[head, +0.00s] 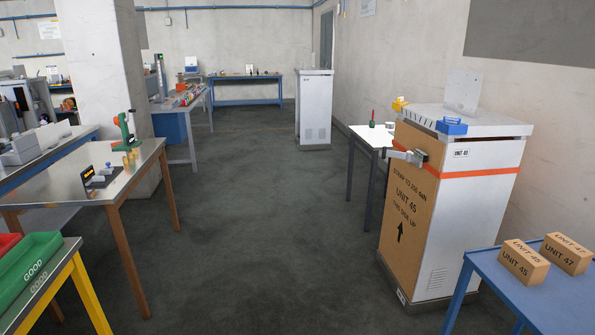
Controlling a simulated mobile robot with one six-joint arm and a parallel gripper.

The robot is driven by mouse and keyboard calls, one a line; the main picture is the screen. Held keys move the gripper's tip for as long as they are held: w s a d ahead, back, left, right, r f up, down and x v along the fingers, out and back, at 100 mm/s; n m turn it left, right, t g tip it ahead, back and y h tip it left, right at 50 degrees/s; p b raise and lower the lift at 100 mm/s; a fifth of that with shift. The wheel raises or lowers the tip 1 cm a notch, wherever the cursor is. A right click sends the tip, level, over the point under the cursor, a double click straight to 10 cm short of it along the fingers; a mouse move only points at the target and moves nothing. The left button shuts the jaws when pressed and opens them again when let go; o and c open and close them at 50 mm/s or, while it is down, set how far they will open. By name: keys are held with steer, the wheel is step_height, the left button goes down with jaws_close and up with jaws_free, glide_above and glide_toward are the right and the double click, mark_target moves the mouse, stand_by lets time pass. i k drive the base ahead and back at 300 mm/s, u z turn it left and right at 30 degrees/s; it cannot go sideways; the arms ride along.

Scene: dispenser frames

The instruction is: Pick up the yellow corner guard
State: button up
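A small yellow piece (400,104), which looks like the yellow corner guard, sits at the back left top edge of a tall cabinet (484,190) marked UNIT 45 on the right. Its exact shape is too small to tell. A similar blue piece (451,127) sits at the cabinet's front top edge. An orange strap (473,172) runs around the cabinet below the top, with a grey buckle-like part (408,156) on its left side. My gripper is not in view.
A brown cardboard panel (404,200) covers the cabinet's left face. A blue table (545,300) with two boxes stands at the front right. A small white table (373,137) is behind the cabinet. A metal-topped table (70,185) stands left. The dark floor (260,230) between is clear.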

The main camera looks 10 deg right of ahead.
mark_target(396, 105)
steer(key=u, duration=0.1)
steer(key=i, duration=3.9)
